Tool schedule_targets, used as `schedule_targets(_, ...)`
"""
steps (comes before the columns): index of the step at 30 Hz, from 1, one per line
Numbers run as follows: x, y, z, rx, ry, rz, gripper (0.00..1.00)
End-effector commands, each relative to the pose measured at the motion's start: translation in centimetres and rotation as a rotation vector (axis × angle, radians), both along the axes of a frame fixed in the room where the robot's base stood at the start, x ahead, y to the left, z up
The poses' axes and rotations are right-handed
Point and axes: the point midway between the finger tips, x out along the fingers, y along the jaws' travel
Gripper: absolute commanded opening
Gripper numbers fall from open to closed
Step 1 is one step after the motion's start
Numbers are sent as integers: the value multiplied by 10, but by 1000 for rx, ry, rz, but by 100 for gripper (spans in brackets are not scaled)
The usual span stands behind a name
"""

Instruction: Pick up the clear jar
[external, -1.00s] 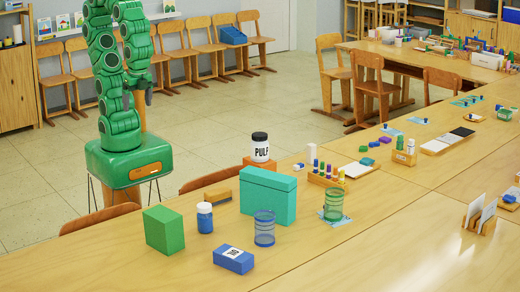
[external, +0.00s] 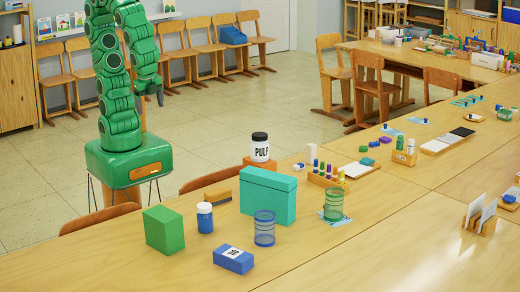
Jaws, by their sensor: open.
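A small see-through jar (external: 204,218) with blue contents and a white lid stands upright on the near table, and it looks like the clear jar. A green box (external: 164,230) stands to its left, and a low brown block (external: 217,195) lies just behind it. My gripper (external: 152,98) is open and empty, with its fingers pointing down. It hangs well above the table and back from the jar, apart from everything.
A teal box (external: 268,196), a blue ringed cup (external: 264,228) and a blue block with a label (external: 234,260) stand near the jar. A "PULP" jar (external: 260,148) is behind the teal box. A green ringed cup (external: 333,205) is farther right. Bare table (external: 120,268) lies front left.

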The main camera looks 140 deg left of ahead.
Motion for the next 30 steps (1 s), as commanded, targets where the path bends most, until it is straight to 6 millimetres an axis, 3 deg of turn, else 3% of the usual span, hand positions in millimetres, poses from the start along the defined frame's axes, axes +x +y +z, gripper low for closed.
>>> schedule_targets(15,76,73,-17,344,95,-278,81)
schedule_targets(21,110,90,-21,464,139,-416,81)
schedule_targets(30,168,100,-29,629,209,-652,81)
